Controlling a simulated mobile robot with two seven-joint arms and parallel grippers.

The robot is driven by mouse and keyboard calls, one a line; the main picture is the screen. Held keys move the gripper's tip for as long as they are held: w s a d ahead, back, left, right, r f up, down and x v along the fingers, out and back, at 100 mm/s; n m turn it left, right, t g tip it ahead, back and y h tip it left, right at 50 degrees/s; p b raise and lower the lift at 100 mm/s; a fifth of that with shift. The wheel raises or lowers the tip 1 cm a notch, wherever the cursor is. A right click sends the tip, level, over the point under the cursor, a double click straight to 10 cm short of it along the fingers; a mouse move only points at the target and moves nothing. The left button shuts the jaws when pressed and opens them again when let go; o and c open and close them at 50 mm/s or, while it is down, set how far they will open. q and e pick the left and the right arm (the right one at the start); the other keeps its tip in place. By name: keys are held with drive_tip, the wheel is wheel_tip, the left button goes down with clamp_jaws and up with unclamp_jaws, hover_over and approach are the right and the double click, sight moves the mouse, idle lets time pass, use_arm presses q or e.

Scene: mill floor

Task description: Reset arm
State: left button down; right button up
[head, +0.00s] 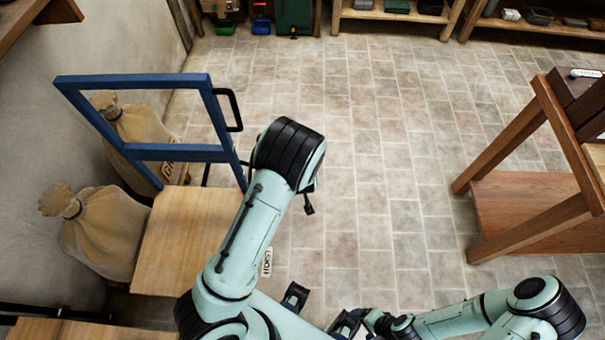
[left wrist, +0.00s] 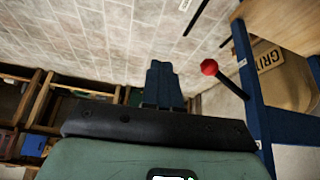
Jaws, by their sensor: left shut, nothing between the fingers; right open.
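My right gripper (head: 320,311) is at the bottom middle of the head view, its dark fingers spread apart with nothing between them. My right arm (head: 455,318) reaches in from the lower right. My left arm (head: 245,225) rises from the bottom, with a black joint (head: 288,150) at its upper end. My left gripper (left wrist: 162,70) shows in the left wrist view, its dark blue fingers shut together and empty, over the tiled floor. In the head view I cannot make it out clearly behind the arm.
A cart with a blue frame (head: 170,152) and wooden deck (head: 180,245) stands left, close to my left arm. Filled sacks (head: 105,235) lean by the wall. A wooden bench (head: 530,215) stands right. Shelves (head: 390,12) line the back. The middle floor is clear. A red knob (left wrist: 209,67) shows near the left gripper.

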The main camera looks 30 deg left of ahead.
use_arm(q)
drive_tip(key=s+d+f+m+g+h, duration=0.1)
drive_tip(key=s+d+f+g+h, duration=0.1)
drive_tip(key=s+f, duration=0.45)
drive_tip(key=s+d+f+m+g+h, duration=0.1)
drive_tip(key=s+d+f+g, duration=0.15)
drive_tip(key=s, duration=0.75)
use_arm(e)
drive_tip(key=shift+w+r+p, duration=0.4)
drive_tip(key=shift+r+p, duration=0.3)
drive_tip(key=shift+r, duration=0.15)
drive_tip(key=c, duration=0.7)
use_arm(q)
drive_tip(key=s+d+g+h, duration=0.1)
drive_tip(key=s+d+h, duration=0.2)
drive_tip(key=s+d, duration=0.5)
drive_tip(key=shift+s+d+f+m+h, duration=0.15)
drive_tip(key=shift+s+d+m+h, duration=0.25)
drive_tip(key=shift+s, duration=0.6)
use_arm(e)
drive_tip(key=shift+w+a, duration=0.1)
